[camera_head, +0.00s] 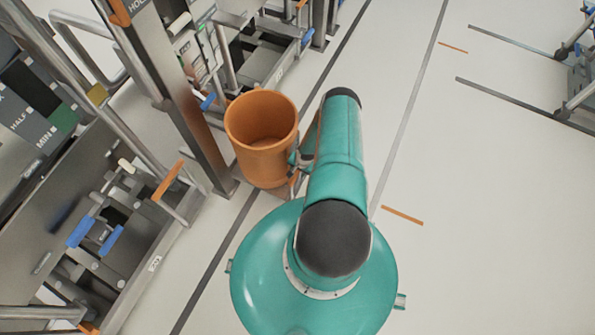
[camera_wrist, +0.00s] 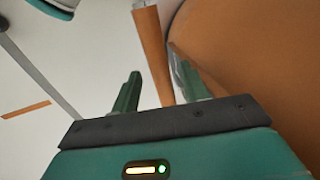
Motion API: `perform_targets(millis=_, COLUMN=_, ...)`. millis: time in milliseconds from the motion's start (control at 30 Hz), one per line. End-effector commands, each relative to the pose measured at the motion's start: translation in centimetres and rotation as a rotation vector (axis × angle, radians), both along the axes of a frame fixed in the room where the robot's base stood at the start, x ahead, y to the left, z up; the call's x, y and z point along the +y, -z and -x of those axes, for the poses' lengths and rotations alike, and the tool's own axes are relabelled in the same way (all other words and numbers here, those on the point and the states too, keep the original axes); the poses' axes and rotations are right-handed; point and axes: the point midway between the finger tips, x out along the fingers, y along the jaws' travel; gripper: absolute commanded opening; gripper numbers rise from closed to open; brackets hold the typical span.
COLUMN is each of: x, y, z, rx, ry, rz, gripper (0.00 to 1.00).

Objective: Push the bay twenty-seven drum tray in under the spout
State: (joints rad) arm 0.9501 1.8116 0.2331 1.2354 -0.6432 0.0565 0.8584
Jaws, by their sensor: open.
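An orange bin (camera_head: 262,135) stands upright and open-topped in the head view, and its inside looks empty. Its curved orange wall fills the right of the wrist view (camera_wrist: 245,60). My gripper (camera_wrist: 155,92) is open, with an upright orange bar (camera_wrist: 150,45), which looks like the bin's handle, between its fingers. I cannot tell whether the fingers touch it. In the head view my gripper is beside the bin's right side, mostly hidden by my arm. A low tray-like frame with blue grips (camera_head: 82,232) and an orange-ended bar (camera_head: 168,180) is at left. Its label is too small to read; no spout is clearly visible.
A metal post (camera_head: 195,115) stands close left of the bin. Another bay with a low frame (camera_head: 262,62) lies behind it. Open pale floor (camera_head: 480,200) with dark lines and orange marks spreads to the right. More racking (camera_head: 580,80) stands at the far right.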

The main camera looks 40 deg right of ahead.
Motion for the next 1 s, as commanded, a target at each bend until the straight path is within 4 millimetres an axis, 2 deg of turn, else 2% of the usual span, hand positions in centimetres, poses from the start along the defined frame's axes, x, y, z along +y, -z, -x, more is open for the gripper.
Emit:
perform_targets(millis=167, x=0.08, y=1.13, z=-0.18, rx=0.001, ry=0.000, rz=0.000, gripper=0.44)
perform_targets(millis=433, x=0.09, y=1.26, z=-0.18, rx=0.001, ry=0.000, rz=0.000, gripper=0.44)
perform_targets(millis=467, x=0.08, y=1.26, z=-0.18, rx=0.001, ry=0.000, rz=0.000, gripper=0.42)
perform_targets(millis=600, x=0.08, y=1.25, z=-0.18, rx=0.001, ry=0.000, rz=0.000, gripper=0.15)
perform_targets(millis=700, x=0.06, y=1.24, z=-0.17, rx=0.001, ry=0.000, rz=0.000, gripper=0.00)
perform_targets(millis=1000, x=0.25, y=1.22, z=-0.20, rx=0.001, ry=-0.001, rz=0.001, gripper=0.00)
